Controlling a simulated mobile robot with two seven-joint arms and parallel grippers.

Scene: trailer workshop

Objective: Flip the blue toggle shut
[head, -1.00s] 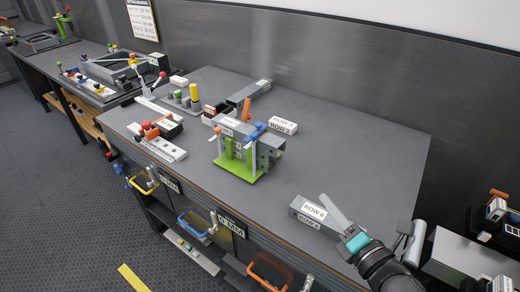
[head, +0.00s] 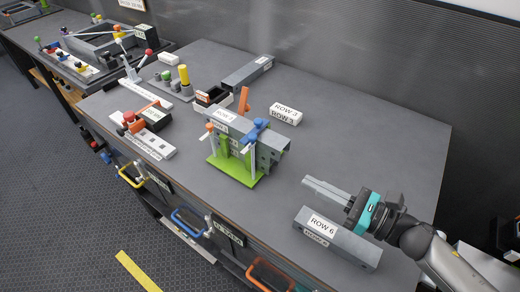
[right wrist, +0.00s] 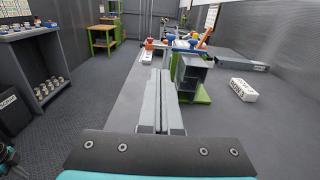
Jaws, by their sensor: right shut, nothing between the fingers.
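The blue toggle (head: 254,130) sits on top of a grey block fixture on a green base (head: 236,171), near the middle of the bench. The blue toggle also shows in the right wrist view (right wrist: 193,46), at the top of the fixture. An orange toggle handle (head: 244,99) stands upright behind the fixture's top. My right gripper (head: 306,183) is shut and empty, its fingers together and pointing left towards the fixture, apart from it. In the right wrist view its fingers (right wrist: 160,75) point ahead, just left of the fixture. My left gripper is not in view.
A grey block labelled ROW 6 (head: 338,241) lies below my right gripper. A white ROW 3 block (head: 285,114) lies right of the fixture. Several other small fixtures and a long grey bar (head: 247,73) stand behind and left.

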